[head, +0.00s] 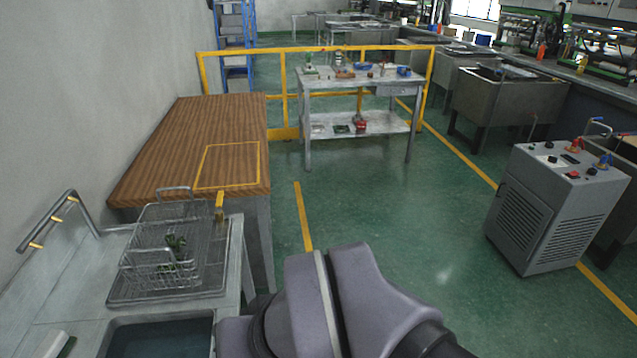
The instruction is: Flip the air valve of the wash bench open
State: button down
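The wash bench (60,297) is at the lower left, a grey metal top with a dark water-filled sink (160,338) cut off by the bottom edge. A grey pipe (52,217) with several small brass nozzles stands at its wall side. A small upright yellow-brass piece (219,207) is at the bench's far right corner, beside the wire basket. It may be the air valve, but it is too small to tell, and I cannot read its lever position. My gripper is not in view; only a grey link of my arm shows at the bottom middle.
A wire basket (150,263) with green pieces stands on a mesh drain tray (206,291). Behind is a wooden table (160,125) with a yellow outlined square. A grey machine cart (540,215) stands right. A metal table (340,84) is behind. Green floor between is clear.

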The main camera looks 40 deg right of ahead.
aim_at(220, 194)
jog(key=z, duration=0.35)
jog(key=i+l, duration=0.4)
jog(key=i, duration=0.25)
jog(key=i+l+u, duration=0.1)
jog(key=i+l, duration=0.3)
jog(key=i, duration=0.25)
jog(key=i+l, duration=0.45)
jog(key=i, duration=0.2)
